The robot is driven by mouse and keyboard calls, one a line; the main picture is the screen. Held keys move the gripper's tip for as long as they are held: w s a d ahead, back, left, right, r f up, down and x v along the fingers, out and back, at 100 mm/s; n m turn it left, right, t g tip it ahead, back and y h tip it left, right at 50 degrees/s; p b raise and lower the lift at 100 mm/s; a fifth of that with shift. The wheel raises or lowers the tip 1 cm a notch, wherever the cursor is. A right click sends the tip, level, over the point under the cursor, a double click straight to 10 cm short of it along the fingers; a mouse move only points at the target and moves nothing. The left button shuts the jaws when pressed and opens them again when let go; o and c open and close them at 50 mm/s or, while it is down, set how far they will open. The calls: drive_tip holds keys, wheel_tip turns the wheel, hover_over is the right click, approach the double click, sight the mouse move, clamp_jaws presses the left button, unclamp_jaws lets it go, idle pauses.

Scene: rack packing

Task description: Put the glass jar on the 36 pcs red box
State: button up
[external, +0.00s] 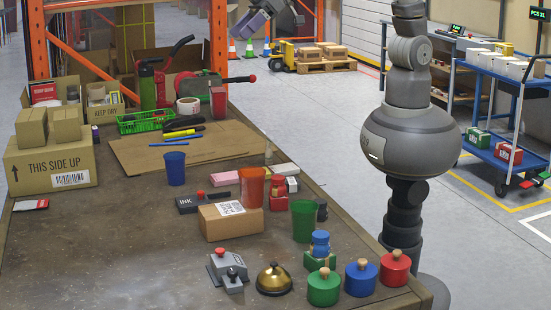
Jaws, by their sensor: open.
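Another red box (508,153) with a white label lies on the blue cart at the right. I cannot make out a glass jar for certain; a small pale upright object (268,152) stands near the table's right edge. My gripper (246,32) is at the top edge, high beyond the table and far from these things. It is open, with no object seen in it.
The brown table holds an orange cup (251,188), a green cup (303,221), a blue cup (175,168) and a carton (231,224). Round wooden-knobbed containers (360,279) and a brass bell (273,279) stand in front. The table's left front is clear.

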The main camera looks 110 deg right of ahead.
drive_tip(key=s+d+r+t, duration=0.2)
drive_tip(key=s+r, duration=0.2)
drive_tip(key=r, duration=0.8)
drive_tip(key=s+d+r+t, duration=0.1)
drive_tip(key=s+r, duration=0.4)
drive_tip(key=r, duration=0.7)
drive_tip(key=s+d+r+t+h, duration=0.1)
drive_tip(key=s+r, duration=0.3)
drive_tip(key=r, duration=0.9)
drive_tip(key=shift+s+d+t, duration=0.15)
drive_tip(key=shift+d+t, duration=0.7)
drive_tip(key=shift+t, duration=0.05)
